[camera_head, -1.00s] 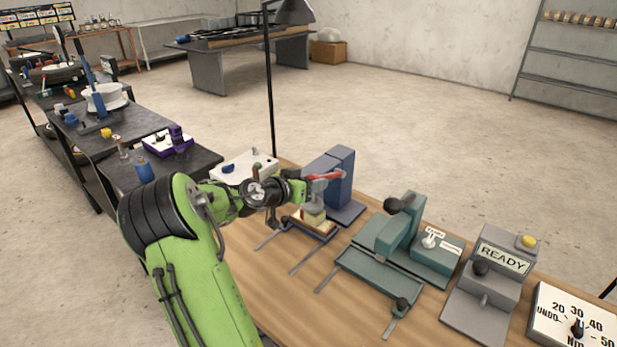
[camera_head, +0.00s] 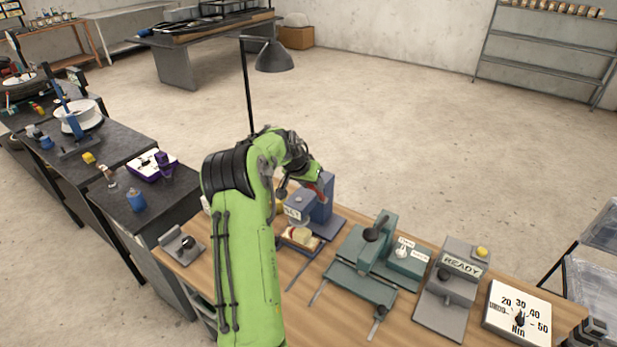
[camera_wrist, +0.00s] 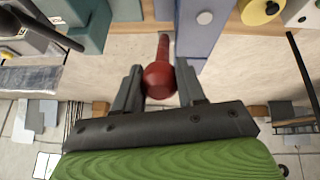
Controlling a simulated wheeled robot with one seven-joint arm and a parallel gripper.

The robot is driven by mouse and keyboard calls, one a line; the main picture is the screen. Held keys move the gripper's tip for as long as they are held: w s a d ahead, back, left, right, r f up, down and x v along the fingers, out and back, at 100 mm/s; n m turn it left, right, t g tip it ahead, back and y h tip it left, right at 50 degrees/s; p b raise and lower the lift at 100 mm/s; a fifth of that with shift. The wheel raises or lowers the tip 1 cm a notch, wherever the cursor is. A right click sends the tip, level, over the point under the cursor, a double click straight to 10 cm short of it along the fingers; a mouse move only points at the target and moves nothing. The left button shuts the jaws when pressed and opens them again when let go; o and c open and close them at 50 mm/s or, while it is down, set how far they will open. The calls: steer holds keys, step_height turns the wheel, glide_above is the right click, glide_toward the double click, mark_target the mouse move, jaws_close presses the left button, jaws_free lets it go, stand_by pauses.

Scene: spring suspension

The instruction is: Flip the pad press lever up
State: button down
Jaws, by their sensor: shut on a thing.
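The pad press (camera_head: 323,208) is a blue machine standing on the wooden bench, with a small block on a tray (camera_head: 303,241) in front of it. Its red lever (camera_head: 319,189) shows beside the press's upper part, partly covered by my gripper (camera_head: 314,180). In the wrist view, the red lever (camera_wrist: 163,50) ends in a round knob that sits between the two dark fingers of my gripper (camera_wrist: 160,82). The fingers are shut on the knob, next to the blue press body (camera_wrist: 200,30). The lever's pivot is hard to make out.
A green press (camera_head: 372,250) stands right of the blue one, then a grey READY unit (camera_head: 450,285) and a white dial box (camera_head: 518,312). A lamp (camera_head: 274,57) on a thin pole rises behind the bench. A grey fixture (camera_head: 181,244) sits at the bench's left.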

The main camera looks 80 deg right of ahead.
steer(key=shift+s+d+r+p, duration=0.15)
steer(key=shift+d+r+p, duration=0.2)
steer(key=c, duration=0.7)
jaws_free()
steer(key=shift+f, duration=0.15)
steer(key=shift+a, duration=0.1)
steer(key=v, duration=1)
steer(key=b+v, duration=0.1)
steer(key=v, duration=0.4)
steer(key=shift+r, duration=0.45)
